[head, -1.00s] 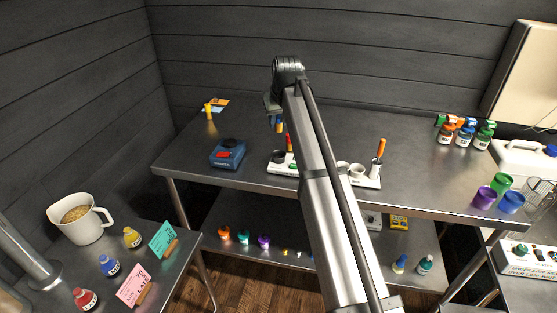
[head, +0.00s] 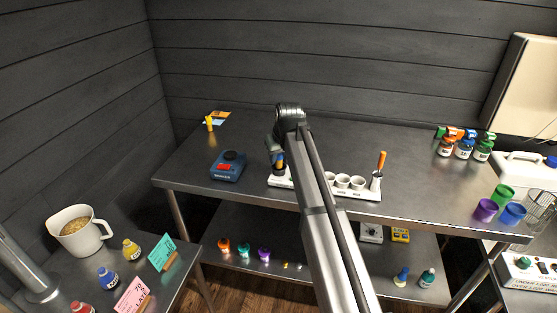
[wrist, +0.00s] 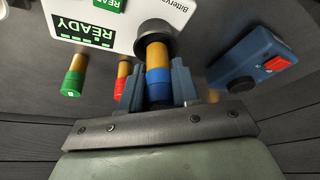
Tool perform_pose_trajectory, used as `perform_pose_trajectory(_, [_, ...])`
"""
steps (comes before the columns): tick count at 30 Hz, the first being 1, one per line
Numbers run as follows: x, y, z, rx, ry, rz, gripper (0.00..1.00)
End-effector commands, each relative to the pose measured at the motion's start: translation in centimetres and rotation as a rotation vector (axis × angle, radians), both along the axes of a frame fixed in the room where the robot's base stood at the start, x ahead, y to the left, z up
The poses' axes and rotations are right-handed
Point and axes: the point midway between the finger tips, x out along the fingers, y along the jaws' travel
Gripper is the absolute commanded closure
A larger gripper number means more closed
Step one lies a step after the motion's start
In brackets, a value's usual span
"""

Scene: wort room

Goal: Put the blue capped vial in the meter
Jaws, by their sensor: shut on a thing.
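My gripper (head: 277,152) is shut on the blue capped vial (wrist: 157,82), gripping it at its blue cap with the amber body pointing down. The meter (wrist: 100,28) is a white device with a green READY display and a dark round well (wrist: 155,32); in the head view the meter (head: 281,183) is partly hidden behind my arm. The vial's lower end is at the mouth of the well. I cannot tell how deep it sits. A green capped vial (wrist: 73,77) and a red capped vial (wrist: 122,78) stand beside it in the wrist view.
A blue device with a red panel (head: 228,166) stands left of the meter. A white holder with several cups (head: 352,187) and an orange stick (head: 381,161) is to the right.

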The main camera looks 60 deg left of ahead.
Motion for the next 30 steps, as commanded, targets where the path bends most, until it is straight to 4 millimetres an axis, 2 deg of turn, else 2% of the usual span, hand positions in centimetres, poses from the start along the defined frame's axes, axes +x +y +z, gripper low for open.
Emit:
perform_pose_trajectory(3, [0.0,-0.1,-1.3,-0.002,0.001,0.000,1.00])
perform_pose_trajectory(29, [-0.1,-0.3,-3.1,-0.013,0.002,0.001,1.00])
perform_pose_trajectory(30, [-0.1,-0.3,-3.1,-0.013,0.002,0.001,0.68])
